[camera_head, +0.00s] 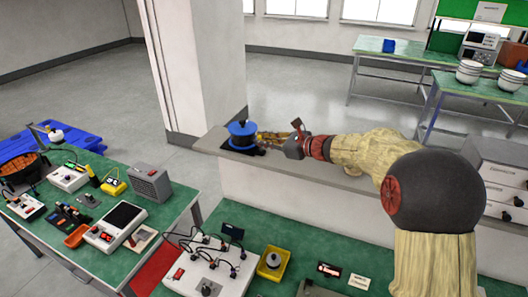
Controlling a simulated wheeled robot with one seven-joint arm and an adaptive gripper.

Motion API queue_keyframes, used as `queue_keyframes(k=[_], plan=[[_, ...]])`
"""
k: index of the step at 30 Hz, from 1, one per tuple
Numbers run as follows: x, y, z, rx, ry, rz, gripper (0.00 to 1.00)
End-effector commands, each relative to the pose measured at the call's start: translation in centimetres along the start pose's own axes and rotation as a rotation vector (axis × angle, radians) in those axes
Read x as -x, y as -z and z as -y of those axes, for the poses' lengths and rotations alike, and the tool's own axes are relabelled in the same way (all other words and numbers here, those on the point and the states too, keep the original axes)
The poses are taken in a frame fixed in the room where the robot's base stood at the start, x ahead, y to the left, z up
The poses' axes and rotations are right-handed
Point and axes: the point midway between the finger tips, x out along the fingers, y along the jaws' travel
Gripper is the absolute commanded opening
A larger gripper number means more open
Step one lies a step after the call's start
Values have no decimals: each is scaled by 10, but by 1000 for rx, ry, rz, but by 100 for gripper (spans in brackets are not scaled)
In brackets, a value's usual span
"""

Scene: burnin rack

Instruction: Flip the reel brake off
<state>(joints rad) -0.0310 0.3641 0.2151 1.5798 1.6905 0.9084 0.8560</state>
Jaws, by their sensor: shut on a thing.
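A blue reel (242,134) with a dark knob on top stands on a black base at the left end of the grey ledge. My gripper (262,139) reaches in from the right, low beside the reel's right side. Its jaws are shut on a small part there, which looks to be the reel brake. The brake itself is too small and too hidden by the fingers for me to tell its position.
A white pillar (190,60) rises behind the ledge (215,142). Green benches with test devices, including a grey box (150,183) and a yellow tray (272,263), stand in front and left. The ledge's left end is close to the reel.

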Motion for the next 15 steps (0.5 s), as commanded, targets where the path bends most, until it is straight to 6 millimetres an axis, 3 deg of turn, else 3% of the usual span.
queue_keyframes(k=[15], plan=[[1,6,-13,199,62,42,0]])
